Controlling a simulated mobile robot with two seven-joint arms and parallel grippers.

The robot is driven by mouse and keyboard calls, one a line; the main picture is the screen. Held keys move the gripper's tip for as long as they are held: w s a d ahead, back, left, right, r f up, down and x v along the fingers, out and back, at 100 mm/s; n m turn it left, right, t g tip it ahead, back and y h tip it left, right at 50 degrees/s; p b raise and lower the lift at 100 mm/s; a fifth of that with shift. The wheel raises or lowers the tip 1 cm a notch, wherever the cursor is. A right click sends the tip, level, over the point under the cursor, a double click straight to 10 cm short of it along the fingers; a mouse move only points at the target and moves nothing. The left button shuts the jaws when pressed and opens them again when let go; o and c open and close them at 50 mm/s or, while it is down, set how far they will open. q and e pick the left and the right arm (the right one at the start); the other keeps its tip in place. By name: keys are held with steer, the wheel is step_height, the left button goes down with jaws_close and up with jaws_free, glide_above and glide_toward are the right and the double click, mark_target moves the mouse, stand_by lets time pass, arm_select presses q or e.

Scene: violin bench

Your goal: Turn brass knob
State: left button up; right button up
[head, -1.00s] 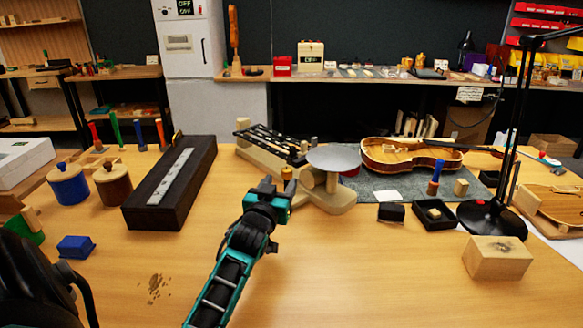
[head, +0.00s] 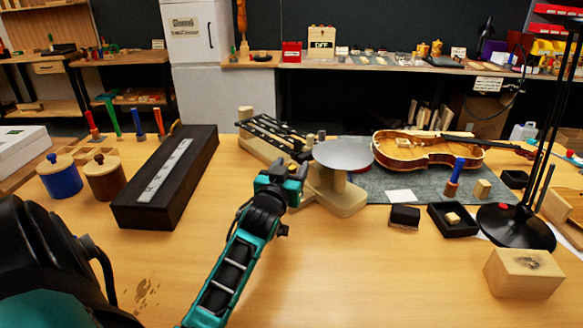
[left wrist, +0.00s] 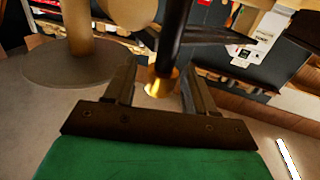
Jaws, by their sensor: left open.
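The brass knob (left wrist: 160,84) shows in the left wrist view as a small golden cylinder on the end of a dark shaft. It lies between the two fingers of my left gripper (left wrist: 157,90), which are open with a gap on each side. In the head view my left gripper (head: 285,172) is at the near left side of the wooden fixture (head: 335,196) with the grey round plate (head: 343,153). The knob is hidden there behind the gripper. My right gripper is not in view.
A dark long box (head: 170,178) lies left of my gripper. A violin (head: 425,150) lies on the grey mat (head: 375,185) at the right. A lamp base (head: 515,228) and a wooden block (head: 523,272) stand at the right. The front middle of the bench is clear.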

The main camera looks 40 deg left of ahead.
arm_select(q)
steer(key=c, duration=0.9)
steer(key=shift+c, duration=0.2)
steer(key=shift+r, duration=0.1)
